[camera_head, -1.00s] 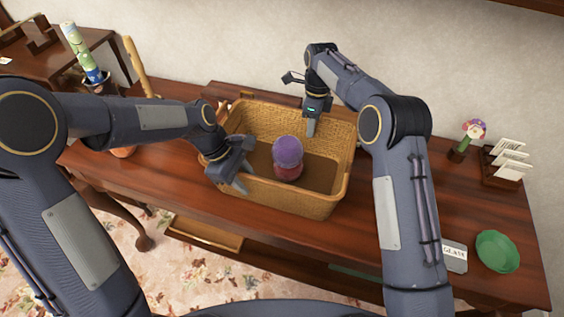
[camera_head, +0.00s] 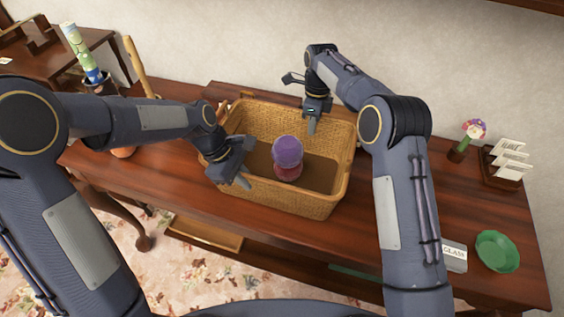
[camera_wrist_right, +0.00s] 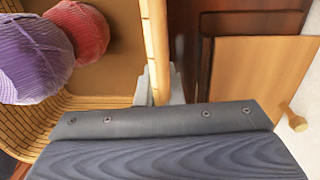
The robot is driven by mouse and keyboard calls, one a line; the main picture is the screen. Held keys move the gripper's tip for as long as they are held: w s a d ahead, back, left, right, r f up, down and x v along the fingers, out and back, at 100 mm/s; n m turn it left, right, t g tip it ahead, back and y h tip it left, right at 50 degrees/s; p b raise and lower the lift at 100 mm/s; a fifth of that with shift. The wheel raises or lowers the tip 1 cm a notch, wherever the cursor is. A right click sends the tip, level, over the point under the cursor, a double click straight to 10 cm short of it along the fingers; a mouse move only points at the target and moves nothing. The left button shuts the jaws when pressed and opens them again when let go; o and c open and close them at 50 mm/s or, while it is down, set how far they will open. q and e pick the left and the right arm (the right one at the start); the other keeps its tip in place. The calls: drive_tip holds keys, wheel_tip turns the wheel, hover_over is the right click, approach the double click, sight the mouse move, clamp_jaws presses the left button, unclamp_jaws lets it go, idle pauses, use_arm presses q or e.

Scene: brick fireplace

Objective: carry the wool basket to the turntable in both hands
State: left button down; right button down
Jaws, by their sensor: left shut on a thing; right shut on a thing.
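The wicker wool basket (camera_head: 300,200) stands on the dark wooden table, with a purple wool ball (camera_head: 287,151) and a red wool ball (camera_head: 288,172) inside. My left gripper (camera_head: 241,181) is shut on the basket's near-left rim. My right gripper (camera_head: 312,124) is shut on the far rim; in the right wrist view its fingers (camera_wrist_right: 157,88) sit on either side of the basket wall (camera_wrist_right: 155,45). The purple ball (camera_wrist_right: 35,60) and red ball (camera_wrist_right: 80,28) show there too. I cannot tell for certain which thing is the turntable.
A low wooden piece lies behind the basket (camera_head: 235,90); its light panel shows in the right wrist view (camera_wrist_right: 255,80). A green dish (camera_head: 497,251), a card holder (camera_head: 503,165) and a flower ornament (camera_head: 467,139) stand at the right. The tabletop (camera_head: 460,200) between them has free room.

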use_arm(q)
drive_tip(key=shift+r, duration=0.15)
use_arm(e)
drive_tip(key=shift+r, duration=0.1)
